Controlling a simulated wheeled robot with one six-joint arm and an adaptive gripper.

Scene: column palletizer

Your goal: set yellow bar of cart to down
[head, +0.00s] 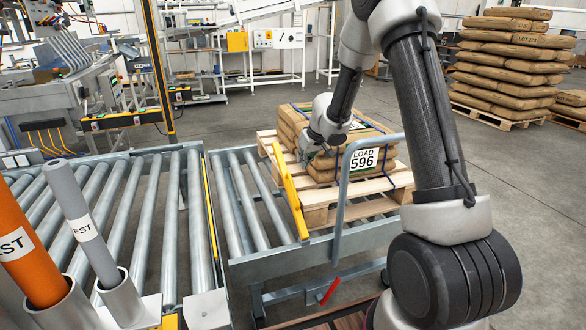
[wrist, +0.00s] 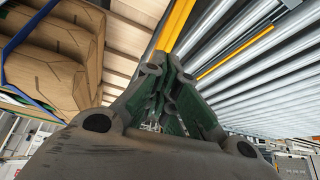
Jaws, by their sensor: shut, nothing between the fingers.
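The yellow bar (head: 290,192) is on the cart (head: 275,262), along the left side of the loaded pallet. It appears to stand above the level of the rollers. In the wrist view the yellow bar (wrist: 177,24) runs up from behind the fingers to the top edge. My gripper (head: 302,160) is beside the far part of the bar, in front of the sacks. In the wrist view my gripper (wrist: 168,68) is shut and empty, with its tips over the bar's line. Whether they touch the bar cannot be told.
Strapped brown sacks (head: 325,168) labelled LOAD 596 lie on a wooden pallet (head: 318,214) on the cart. A grey handle (head: 341,195) rises at the cart's near right, with a red lever (head: 330,290) below. A roller conveyor (head: 130,205) adjoins on the left. Open floor lies right.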

